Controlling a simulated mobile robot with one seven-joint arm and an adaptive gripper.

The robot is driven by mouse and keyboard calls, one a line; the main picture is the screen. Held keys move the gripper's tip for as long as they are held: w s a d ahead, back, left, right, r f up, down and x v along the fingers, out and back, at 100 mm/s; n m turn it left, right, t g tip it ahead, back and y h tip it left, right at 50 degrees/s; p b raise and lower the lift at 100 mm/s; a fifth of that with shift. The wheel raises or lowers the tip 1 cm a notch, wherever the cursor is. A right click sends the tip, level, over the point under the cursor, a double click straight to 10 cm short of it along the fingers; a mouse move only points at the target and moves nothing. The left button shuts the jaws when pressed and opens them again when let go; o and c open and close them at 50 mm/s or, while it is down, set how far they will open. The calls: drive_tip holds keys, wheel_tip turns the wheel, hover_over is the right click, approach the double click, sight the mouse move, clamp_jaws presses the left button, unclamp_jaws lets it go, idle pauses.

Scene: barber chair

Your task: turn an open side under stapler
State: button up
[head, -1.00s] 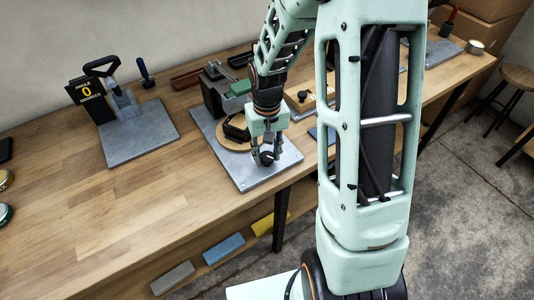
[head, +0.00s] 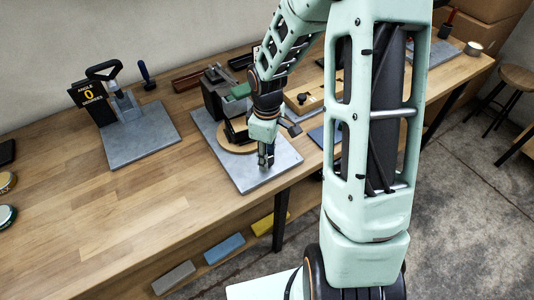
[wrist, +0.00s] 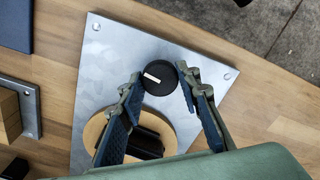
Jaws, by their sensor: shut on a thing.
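A grey metal plate (head: 244,179) on the bench carries a dark stapler-like press with a green head (head: 240,91). Under it is a round wooden turntable (head: 226,143) with a black open-sided piece (head: 236,129) on it; my arm partly hides both. In the wrist view, the black piece (wrist: 144,143) lies on the wooden disc (wrist: 181,131) between my fingers. Just beyond the disc is a round black knob (wrist: 158,90) with a white mark. My gripper (head: 266,159) is low over the plate, its fingertips (wrist: 160,78) shut on the knob's two sides.
An angle-display stand on a grey plate (head: 140,140) is to the left. A wooden block fixture (head: 306,96) is close on the right. Coloured blocks (head: 224,248) lie on a shelf below.

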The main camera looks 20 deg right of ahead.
drive_tip(key=shift+w+r+n, duration=0.1)
drive_tip(key=shift+n, duration=0.6)
drive_tip(key=o, duration=1.1)
wheel_tip(320, 180, up, 12)
drive_tip(key=shift+f, duration=0.1)
